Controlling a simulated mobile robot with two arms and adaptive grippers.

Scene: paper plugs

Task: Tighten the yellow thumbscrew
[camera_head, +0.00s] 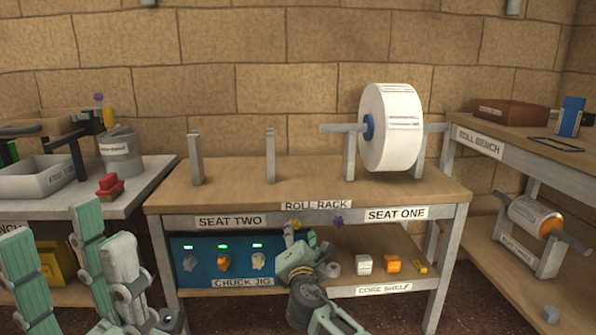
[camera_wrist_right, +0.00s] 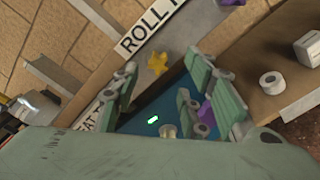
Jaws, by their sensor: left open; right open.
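The yellow thumbscrew (camera_head: 296,223) is a small knob at the front of the roll rack, below its label. In the right wrist view it is a star-shaped yellow knob (camera_wrist_right: 157,63), in the gap between my finger pairs and apart from them. A purple knob (camera_head: 338,221) sits to its right; in the wrist view it (camera_wrist_right: 205,112) is partly hidden behind my right-hand fingers. My right gripper (camera_head: 311,250) is open and empty, just below the yellow knob; its fingers also show in the wrist view (camera_wrist_right: 165,95). My left gripper (camera_head: 75,255) is open and empty at the far left.
The roll rack (camera_head: 235,182) holds a white roll (camera_head: 392,127) at seat one. A blue chuck jig panel (camera_head: 215,272) and a core shelf (camera_head: 345,285) with small parts lie below. A bench with a grey tray (camera_head: 40,180) is left; the roll bench (camera_head: 520,155) is right.

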